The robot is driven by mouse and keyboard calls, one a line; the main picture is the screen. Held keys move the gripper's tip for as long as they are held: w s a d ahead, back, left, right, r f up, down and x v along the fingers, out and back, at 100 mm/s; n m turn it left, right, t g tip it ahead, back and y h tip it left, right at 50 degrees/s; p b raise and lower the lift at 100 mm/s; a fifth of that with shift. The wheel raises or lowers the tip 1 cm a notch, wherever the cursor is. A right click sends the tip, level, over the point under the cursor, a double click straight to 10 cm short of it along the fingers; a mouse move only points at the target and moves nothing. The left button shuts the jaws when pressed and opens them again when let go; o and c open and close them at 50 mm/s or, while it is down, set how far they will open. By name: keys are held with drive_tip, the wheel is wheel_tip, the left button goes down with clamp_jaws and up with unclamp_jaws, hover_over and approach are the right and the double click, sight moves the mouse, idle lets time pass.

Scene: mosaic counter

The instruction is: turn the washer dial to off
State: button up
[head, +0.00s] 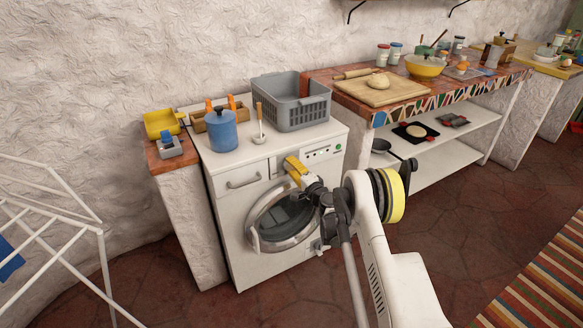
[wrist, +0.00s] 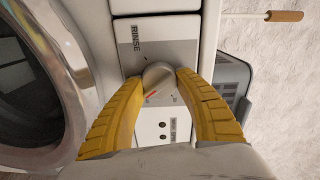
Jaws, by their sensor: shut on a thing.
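The white washer (head: 235,255) stands against the wall in the head view, its round door (head: 284,222) on the front. Its dial (wrist: 159,77) is a grey round knob with a red pointer mark, on the control panel in the wrist view. The word RINSE is printed on the panel beside it. My gripper (wrist: 160,80) has its two yellow fingers on either side of the dial, shut on it. In the head view my gripper (head: 294,167) is at the upper front of the washer and hides the dial.
A white drying rack (head: 75,230) stands at left. A tiled counter (head: 400,107) with a dough board is at right. The floor in front is clear.

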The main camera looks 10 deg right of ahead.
drive_tip(key=n, duration=0.4)
drive_tip(key=shift+r+n, duration=0.1)
drive_tip(key=shift+n, duration=0.2)
drive_tip(key=n, duration=0.3)
drive_tip(key=shift+n, duration=0.3)
drive_tip(key=n, duration=0.4)
drive_tip(key=shift+n, duration=0.3)
drive_tip(key=n, duration=0.3)
drive_tip(key=shift+a+n, duration=0.1)
drive_tip(key=shift+n, duration=0.2)
drive_tip(key=n, duration=1.1)
drive_tip(key=shift+a+n, duration=0.1)
drive_tip(key=shift+n, duration=0.3)
drive_tip(key=o, duration=1.2)
